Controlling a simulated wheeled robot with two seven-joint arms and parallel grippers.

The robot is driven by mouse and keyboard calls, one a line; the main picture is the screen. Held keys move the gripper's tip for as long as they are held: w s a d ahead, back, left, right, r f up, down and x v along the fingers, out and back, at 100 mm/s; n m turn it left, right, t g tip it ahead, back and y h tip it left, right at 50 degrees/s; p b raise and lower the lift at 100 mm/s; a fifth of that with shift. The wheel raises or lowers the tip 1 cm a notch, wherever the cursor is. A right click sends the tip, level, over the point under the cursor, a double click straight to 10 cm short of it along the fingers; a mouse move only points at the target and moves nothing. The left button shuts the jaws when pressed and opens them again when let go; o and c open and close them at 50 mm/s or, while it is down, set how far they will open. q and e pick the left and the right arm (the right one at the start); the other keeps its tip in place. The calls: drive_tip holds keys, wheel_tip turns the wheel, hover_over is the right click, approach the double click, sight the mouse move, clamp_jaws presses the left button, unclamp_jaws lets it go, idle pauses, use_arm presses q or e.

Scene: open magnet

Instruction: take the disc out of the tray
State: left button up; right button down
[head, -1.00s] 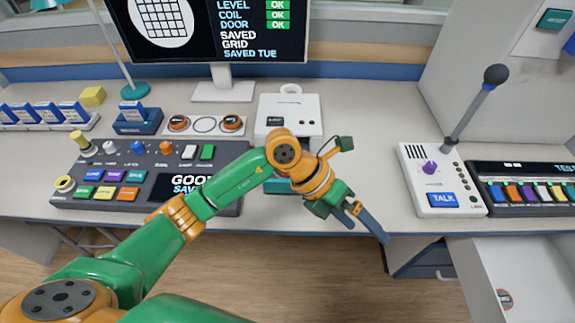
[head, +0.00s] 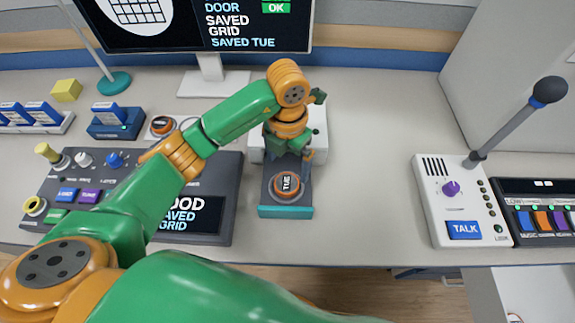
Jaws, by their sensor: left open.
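The disc (head: 288,184), an orange-rimmed dark round piece labelled TUE, lies in the dark grey tray (head: 269,199) with a teal front edge. The tray stands out from the white box (head: 319,140), towards me. My left gripper (head: 288,155) points down over the rear of the tray, just behind the disc in the picture. It is open and empty. I cannot tell how high its fingertips are above the tray. The arm hides much of the white box. My right gripper is out of view.
A dark button console (head: 228,205) lies left of the tray. Another orange-rimmed disc (head: 162,124) sits behind it, partly hidden holder and all. A white talk panel (head: 465,205) with a microphone stands at right. The desk between tray and panel is clear.

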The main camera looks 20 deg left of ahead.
sight(286, 184)
use_arm(q)
drive_tip(key=f, duration=0.1)
drive_tip(key=s+f+p, duration=0.1)
drive_tip(key=f, duration=0.3)
drive_tip(key=shift+s+f+p, duration=0.2)
drive_tip(key=shift+s+p, duration=0.1)
drive_tip(key=shift+w+a+f, duration=0.1)
drive_tip(key=shift+w+f, duration=0.15)
drive_tip(key=shift+f, duration=0.2)
drive_tip(key=shift+s+r, duration=0.1)
drive_tip(key=c, duration=1.5)
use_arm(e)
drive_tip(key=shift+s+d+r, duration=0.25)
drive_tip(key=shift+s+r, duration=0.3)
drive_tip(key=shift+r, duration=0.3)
